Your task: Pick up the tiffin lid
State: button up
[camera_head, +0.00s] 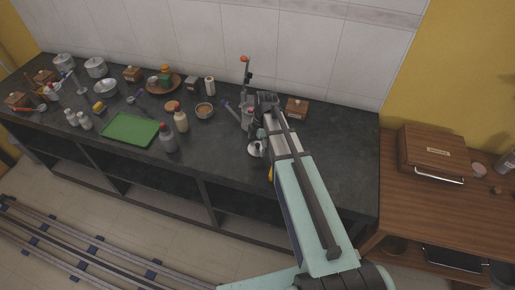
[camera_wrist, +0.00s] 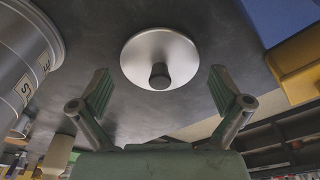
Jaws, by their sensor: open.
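The tiffin lid (camera_wrist: 160,50) is a round, shiny steel disc with a dark knob in its middle. In the wrist view it lies on the dark counter, ahead of my gripper (camera_wrist: 160,93). The two green-padded fingers are spread wide, one to each side of the knob, with nothing between them. In the head view the lid (camera_head: 254,149) shows as a small pale disc near the counter's front edge, beside the end of my arm, which partly covers it. I cannot tell the exact gap between fingers and lid.
A grey canister (camera_wrist: 22,65) with lettering stands close on the left in the wrist view. A blue thing (camera_wrist: 285,18) and a yellow thing (camera_wrist: 300,68) are at the right. A wooden box (camera_head: 297,108) is on the counter right of my arm; a green board (camera_head: 131,130) lies left.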

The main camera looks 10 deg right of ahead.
jog(key=shift+s+r, duration=0.1)
jog(key=shift+s, duration=0.05)
jog(key=c, duration=1.7)
grip_shut()
jog(key=shift+s+f, duration=0.1)
jog(key=shift+f, duration=0.1)
jog(key=shift+r, duration=0.1)
